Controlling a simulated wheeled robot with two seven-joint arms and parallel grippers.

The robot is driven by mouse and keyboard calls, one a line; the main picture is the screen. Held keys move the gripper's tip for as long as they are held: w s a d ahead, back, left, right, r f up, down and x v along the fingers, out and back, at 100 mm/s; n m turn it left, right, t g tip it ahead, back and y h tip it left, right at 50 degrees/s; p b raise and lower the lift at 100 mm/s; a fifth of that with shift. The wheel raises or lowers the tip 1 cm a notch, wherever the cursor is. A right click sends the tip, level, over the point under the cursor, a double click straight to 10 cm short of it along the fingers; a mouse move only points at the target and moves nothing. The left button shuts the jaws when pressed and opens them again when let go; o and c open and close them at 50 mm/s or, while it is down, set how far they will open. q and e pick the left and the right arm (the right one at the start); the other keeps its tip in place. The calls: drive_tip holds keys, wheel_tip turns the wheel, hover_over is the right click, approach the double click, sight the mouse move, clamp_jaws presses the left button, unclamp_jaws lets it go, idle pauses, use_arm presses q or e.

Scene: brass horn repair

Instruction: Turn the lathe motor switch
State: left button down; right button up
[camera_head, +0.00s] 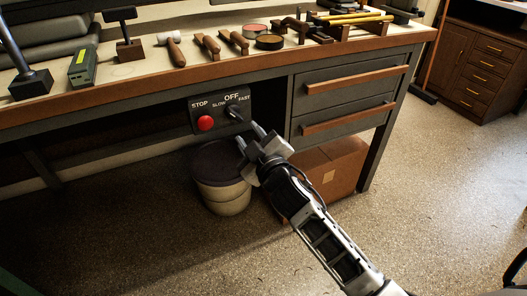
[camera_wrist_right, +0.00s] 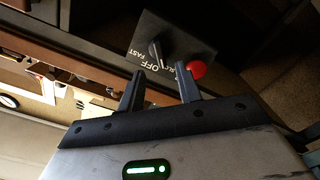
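The motor switch knob (camera_head: 235,112) is a dark handle on a dark panel (camera_head: 218,98) under the bench front. The panel is marked STOP, SLOW, OFF and FAST, with a red button (camera_head: 205,123) left of the knob. In the right wrist view the knob (camera_wrist_right: 155,51) stands roughly in line with the OFF mark, and the red button (camera_wrist_right: 196,69) is beside it. My right gripper (camera_head: 249,136) is open and empty, just below and right of the knob, apart from it. Its two fingers (camera_wrist_right: 160,75) show spread in the wrist view. My left gripper is not in view.
The bench top (camera_head: 140,71) carries hammers, tins and other tools above the panel. Drawers (camera_head: 350,88) with wooden pulls are right of the panel. A lidded bucket (camera_head: 222,178) and a cardboard box (camera_head: 335,165) stand below. The floor in front is clear.

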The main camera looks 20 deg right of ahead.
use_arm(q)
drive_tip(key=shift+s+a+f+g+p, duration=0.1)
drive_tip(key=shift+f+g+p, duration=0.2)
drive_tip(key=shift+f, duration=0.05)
use_arm(e)
drive_tip(key=s, duration=0.8)
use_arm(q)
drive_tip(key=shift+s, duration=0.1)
use_arm(e)
drive_tip(key=shift+s+d, duration=0.1)
